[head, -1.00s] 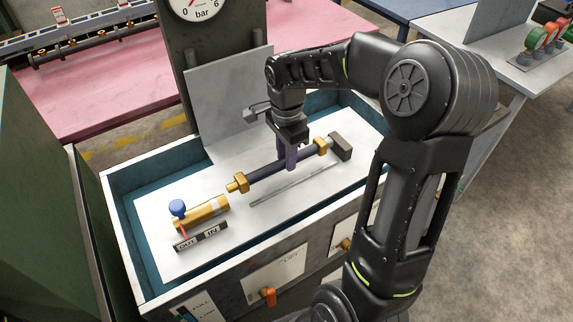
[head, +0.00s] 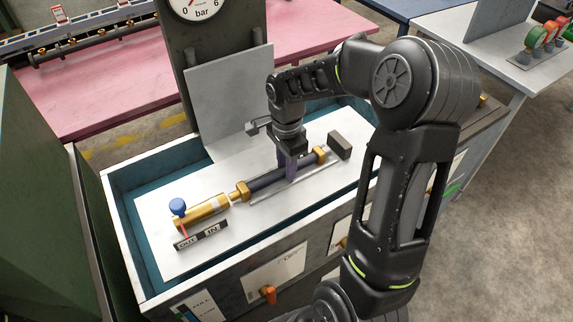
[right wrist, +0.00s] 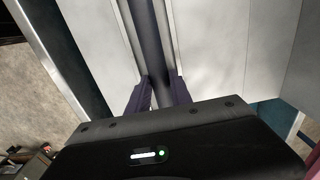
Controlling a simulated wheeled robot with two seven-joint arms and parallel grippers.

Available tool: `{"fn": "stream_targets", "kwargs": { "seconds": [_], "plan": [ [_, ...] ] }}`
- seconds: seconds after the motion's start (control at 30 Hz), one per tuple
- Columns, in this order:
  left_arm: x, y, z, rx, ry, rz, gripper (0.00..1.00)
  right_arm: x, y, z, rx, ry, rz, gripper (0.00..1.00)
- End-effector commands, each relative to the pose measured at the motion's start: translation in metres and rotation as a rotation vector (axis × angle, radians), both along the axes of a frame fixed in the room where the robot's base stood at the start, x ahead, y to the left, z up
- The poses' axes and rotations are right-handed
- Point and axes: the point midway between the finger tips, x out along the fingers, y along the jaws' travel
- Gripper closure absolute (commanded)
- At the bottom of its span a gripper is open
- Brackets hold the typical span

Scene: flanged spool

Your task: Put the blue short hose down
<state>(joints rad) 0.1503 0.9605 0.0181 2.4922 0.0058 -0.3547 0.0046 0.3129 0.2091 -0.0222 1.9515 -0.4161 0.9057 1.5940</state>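The blue short hose (head: 268,180) is a dark blue tube with a brass nut at each end. It lies nearly level between the brass valve (head: 205,211) with a blue knob, at its left, and a dark block (head: 340,146) at its right. My right gripper (head: 290,172) comes down on the hose right of its middle, with purple fingers on either side. In the right wrist view the hose (right wrist: 150,45) runs between the fingers, which look closed against it. Whether the hose touches the white surface below, I cannot tell. My left gripper is not in view.
A thin grey rod (head: 312,184) lies just in front of the hose. The white panel (head: 165,255) sits in a teal-walled tray with OUT and IN labels (head: 200,237) near the valve. A grey upright plate (head: 228,95) and a gauge (head: 196,8) stand behind.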

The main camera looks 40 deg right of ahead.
Motion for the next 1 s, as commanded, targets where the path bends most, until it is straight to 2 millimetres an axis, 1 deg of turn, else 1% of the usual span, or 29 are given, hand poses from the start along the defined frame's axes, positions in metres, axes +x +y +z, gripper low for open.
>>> {"fn": "stream_targets", "kwargs": {
  "seconds": [0.03, 0.23, 0.4, 0.47, 0.57, 0.67, 0.9, 1.0],
  "plan": [
    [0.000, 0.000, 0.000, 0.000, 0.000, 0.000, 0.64, 0.000, 0.000, 0.000, 0.000, 0.000, 0.000, 0.70],
    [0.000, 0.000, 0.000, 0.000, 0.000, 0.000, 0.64, 0.000, 0.000, 0.001, 0.000, 0.000, 0.000, 0.54],
    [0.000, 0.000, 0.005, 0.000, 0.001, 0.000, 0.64, 0.000, 0.000, 0.006, 0.000, -0.001, 0.000, 0.53],
    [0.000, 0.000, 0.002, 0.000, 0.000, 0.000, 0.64, 0.001, 0.000, 0.009, -0.001, -0.003, 0.000, 0.53],
    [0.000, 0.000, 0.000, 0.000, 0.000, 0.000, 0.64, 0.001, 0.000, 0.021, -0.001, -0.004, 0.001, 0.53],
    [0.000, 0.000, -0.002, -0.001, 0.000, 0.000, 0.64, 0.001, 0.000, 0.038, -0.001, -0.006, -0.001, 0.53],
    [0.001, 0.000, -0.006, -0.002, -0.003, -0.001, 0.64, 0.001, 0.000, 0.089, -0.001, -0.005, 0.001, 0.53],
    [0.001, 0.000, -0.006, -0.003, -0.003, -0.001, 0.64, 0.001, 0.000, 0.106, 0.000, -0.003, 0.001, 0.53]
  ]
}}
